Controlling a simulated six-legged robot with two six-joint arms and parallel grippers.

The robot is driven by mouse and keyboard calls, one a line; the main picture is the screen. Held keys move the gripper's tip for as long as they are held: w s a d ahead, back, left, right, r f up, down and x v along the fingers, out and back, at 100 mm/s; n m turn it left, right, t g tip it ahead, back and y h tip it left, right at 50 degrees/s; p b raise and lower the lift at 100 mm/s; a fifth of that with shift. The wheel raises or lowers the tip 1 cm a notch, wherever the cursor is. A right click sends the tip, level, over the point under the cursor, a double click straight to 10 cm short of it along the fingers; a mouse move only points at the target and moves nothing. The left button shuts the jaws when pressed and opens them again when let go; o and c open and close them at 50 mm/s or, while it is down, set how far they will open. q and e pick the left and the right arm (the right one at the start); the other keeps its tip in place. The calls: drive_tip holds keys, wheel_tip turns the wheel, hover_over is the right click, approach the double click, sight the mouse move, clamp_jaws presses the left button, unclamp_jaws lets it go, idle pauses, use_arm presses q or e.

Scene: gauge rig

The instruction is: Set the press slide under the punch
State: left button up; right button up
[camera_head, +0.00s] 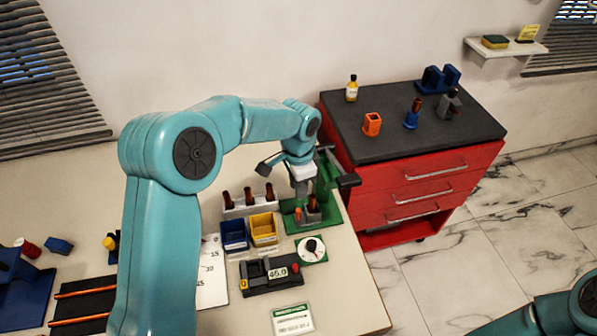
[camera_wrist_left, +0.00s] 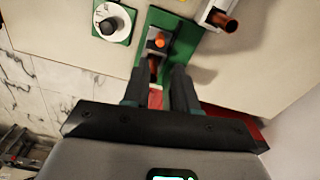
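The press is a green frame on a green base (camera_head: 290,222) at the table's right end; the base also shows in the wrist view (camera_wrist_left: 185,45). An orange knob (camera_wrist_left: 159,41) sits on a dark part over the base, possibly the slide. It also shows as an orange piece (camera_head: 298,213) in the head view. A copper-brown cylinder stands beside it (camera_head: 312,203). My left gripper (camera_wrist_left: 158,78) is over the press with its two fingers apart, a copper-coloured piece showing between or beyond them. The punch is hidden or cannot be made out. My right gripper is out of view.
A blue bin (camera_head: 234,234), a yellow bin (camera_head: 263,229) and a white rack (camera_head: 236,212) with brown-topped pieces stand left of the press. A red drawer cabinet (camera_head: 375,205) stands behind right.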

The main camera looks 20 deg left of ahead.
use_arm(q)
wheel_tip(320, 180, up, 6)
drive_tip(key=shift+r, duration=0.1)
drive_tip(key=shift+s, duration=0.1)
drive_tip(key=c, duration=0.5)
drive_tip(key=s+f+n+g+h, duration=0.1)
drive_tip(key=s+f+n+h, duration=0.3)
drive_tip(key=n, duration=0.3)
drive_tip(key=shift+s+d+f+h+b, duration=0.15)
drive_tip(key=shift+s+f+h+b, duration=0.35)
drive_tip(key=shift+f, duration=0.3)
drive_tip(key=n+t+h, duration=0.3)
drive_tip(key=n+t, duration=0.7)
drive_tip(key=n, duration=1.9)
approach(308, 213)
drive_tip(key=w+f, duration=0.3)
drive_tip(key=shift+w+d+f, duration=0.1)
drive_tip(key=shift+d+f, duration=0.05)
drive_tip(key=shift+f, duration=0.1)
